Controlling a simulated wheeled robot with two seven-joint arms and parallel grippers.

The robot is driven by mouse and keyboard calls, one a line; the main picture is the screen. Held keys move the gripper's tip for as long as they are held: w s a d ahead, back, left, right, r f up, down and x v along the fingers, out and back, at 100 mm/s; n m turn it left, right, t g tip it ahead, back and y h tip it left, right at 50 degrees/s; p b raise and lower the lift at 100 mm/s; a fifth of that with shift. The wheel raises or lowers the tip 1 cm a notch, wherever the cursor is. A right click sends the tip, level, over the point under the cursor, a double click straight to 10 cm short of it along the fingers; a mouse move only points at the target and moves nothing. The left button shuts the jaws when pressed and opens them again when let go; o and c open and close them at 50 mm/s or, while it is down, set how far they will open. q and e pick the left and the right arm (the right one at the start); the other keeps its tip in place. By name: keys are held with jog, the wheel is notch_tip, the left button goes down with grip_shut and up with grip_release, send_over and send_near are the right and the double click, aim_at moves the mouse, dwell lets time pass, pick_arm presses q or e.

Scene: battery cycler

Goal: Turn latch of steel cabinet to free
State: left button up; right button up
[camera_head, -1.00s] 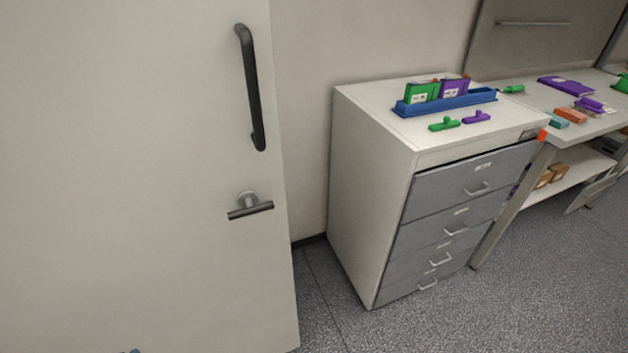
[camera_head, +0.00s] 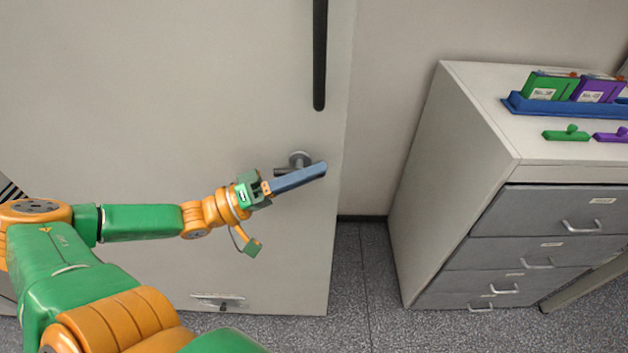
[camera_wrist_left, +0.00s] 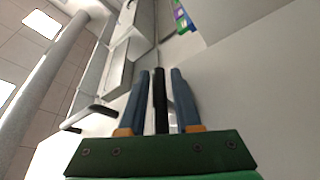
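The pale steel cabinet door (camera_head: 200,80) fills the left of the head view. Its latch has a round silver base (camera_head: 299,158) and a dark, roughly horizontal lever, mostly hidden behind my fingers. My left gripper (camera_head: 312,172) is at the latch, its blue-grey fingers pointing right along the lever. In the left wrist view the fingers stand apart, with the dark latch lever (camera_wrist_left: 160,100) between them; narrow gaps show, and I cannot tell whether either finger touches it. The black pull handle (camera_head: 319,55) is above the latch. My right gripper is not in view.
A drawer cabinet (camera_head: 450,150) stands to the right, with a blue rack (camera_head: 560,107) and green and purple items on top. Speckled floor (camera_head: 365,270) lies between it and the door. A small plate (camera_head: 218,301) is low on the door.

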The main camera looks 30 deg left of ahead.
pick_arm(q)
jog(key=shift+w+d, duration=0.15)
jog(key=shift+w, duration=0.05)
jog(key=shift+s+r, duration=0.1)
grip_shut()
